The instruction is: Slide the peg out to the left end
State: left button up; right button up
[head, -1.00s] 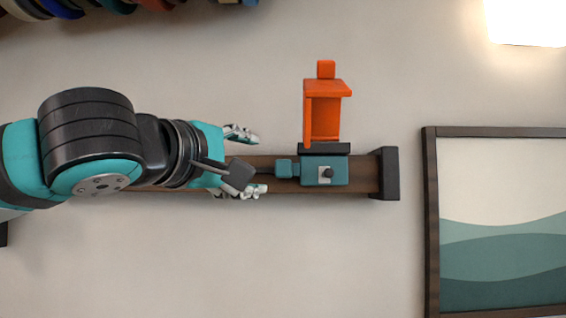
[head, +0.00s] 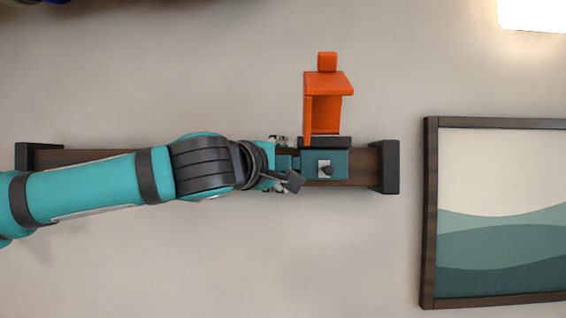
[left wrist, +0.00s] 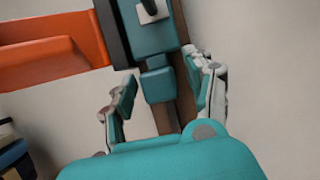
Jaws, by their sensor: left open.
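A teal carriage (head: 340,162) with a dark knob (head: 326,171) sits on a brown rail (head: 362,168), near its right end. An orange bracket (head: 326,113) stands on the carriage's black top plate. I take this carriage assembly to be the peg. A small teal tab sticks out of the carriage's left side; it shows clearly in the left wrist view (left wrist: 158,84). My left gripper (head: 281,164) is open, with one finger on each side of the tab. In the left wrist view, gaps show between the fingers (left wrist: 165,87) and the tab. My right gripper is out of view.
Black end blocks cap the rail at the right (head: 385,167) and left (head: 35,156). My left arm covers much of the rail between the left block and the carriage. A framed picture (head: 430,215) hangs to the right. The wall below the rail is clear.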

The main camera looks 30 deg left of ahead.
pick_arm(q)
grip_shut()
dwell(0.3)
jog(key=s+a+b, duration=0.2)
jog(key=s+a, duration=0.5)
jog(key=a, duration=0.5)
jog(key=s+a+b, duration=0.2)
jog(key=s+a, duration=0.6)
jog(key=a, duration=0.5)
jog(key=s+a+b, duration=0.1)
jog(key=s+a, duration=0.7)
jog(key=a, duration=0.5)
jog(key=shift+s+a+b, duration=0.2)
jog(key=shift+s+b, duration=0.05)
jog(key=shift+b, duration=0.15)
grip_release()
jog(key=s+d, duration=0.1)
jog(key=s, duration=1.1)
jog(key=shift+d, duration=0.4)
jog(key=shift+w, duration=0.1)
